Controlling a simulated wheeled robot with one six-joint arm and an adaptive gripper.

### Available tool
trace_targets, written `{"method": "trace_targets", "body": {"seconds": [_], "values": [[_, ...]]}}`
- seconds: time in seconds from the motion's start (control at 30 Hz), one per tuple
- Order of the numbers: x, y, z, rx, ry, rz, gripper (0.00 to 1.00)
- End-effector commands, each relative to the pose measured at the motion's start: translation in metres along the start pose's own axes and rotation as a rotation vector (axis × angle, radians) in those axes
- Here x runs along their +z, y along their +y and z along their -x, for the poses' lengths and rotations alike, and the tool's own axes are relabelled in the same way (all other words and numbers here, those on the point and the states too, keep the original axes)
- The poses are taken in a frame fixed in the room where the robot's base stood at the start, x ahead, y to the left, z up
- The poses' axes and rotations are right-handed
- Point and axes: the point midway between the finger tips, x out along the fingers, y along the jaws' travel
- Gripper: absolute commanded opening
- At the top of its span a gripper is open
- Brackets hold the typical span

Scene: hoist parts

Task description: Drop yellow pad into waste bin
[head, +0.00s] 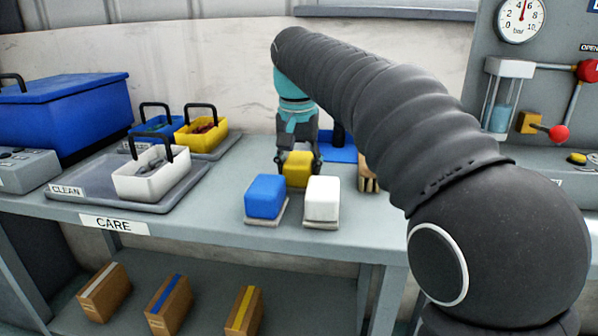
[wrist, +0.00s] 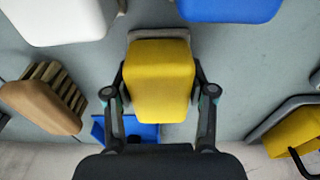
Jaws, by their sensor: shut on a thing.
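The yellow pad (head: 297,170) is between the fingers of my gripper (head: 298,160), behind the blue and white pads on the bench. In the wrist view the yellow pad (wrist: 160,75) is upright in the picture, with one finger of my gripper (wrist: 159,92) against each side. A grey plate edge (wrist: 158,33) shows at the pad's far end; whether the pad rests on it or is just above it, I cannot tell. I cannot make out a waste bin for certain in either view.
A blue pad (head: 265,195) and a white pad (head: 322,199) stand close in front on grey plates. A grey tray (head: 85,192) with a white basket (head: 150,180) and a yellow basket (head: 200,135) are left.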

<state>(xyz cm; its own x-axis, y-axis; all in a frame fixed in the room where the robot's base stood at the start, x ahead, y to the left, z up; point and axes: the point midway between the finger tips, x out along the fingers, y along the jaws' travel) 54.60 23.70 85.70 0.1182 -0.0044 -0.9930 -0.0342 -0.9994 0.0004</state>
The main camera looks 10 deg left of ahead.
Motion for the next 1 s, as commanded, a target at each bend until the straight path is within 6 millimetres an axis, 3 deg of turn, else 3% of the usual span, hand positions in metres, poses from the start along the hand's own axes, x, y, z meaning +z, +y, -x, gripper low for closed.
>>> {"method": "trace_targets", "body": {"seconds": [0.33, 0.37, 0.43, 0.47, 0.8, 1.0], "values": [[0.0, 0.0, -0.003, 0.0, 0.0, 0.0, 0.08], [0.0, 0.0, -0.002, 0.0, 0.001, 0.0, 0.6], [0.0, 0.0, -0.002, 0.0, 0.001, 0.0, 0.78], [0.0, 0.0, -0.002, 0.0, 0.001, 0.0, 0.8], [0.0, 0.0, 0.0, -0.001, 0.001, 0.0, 0.8], [-0.001, 0.0, 0.024, -0.002, 0.003, 0.0, 0.8]]}}
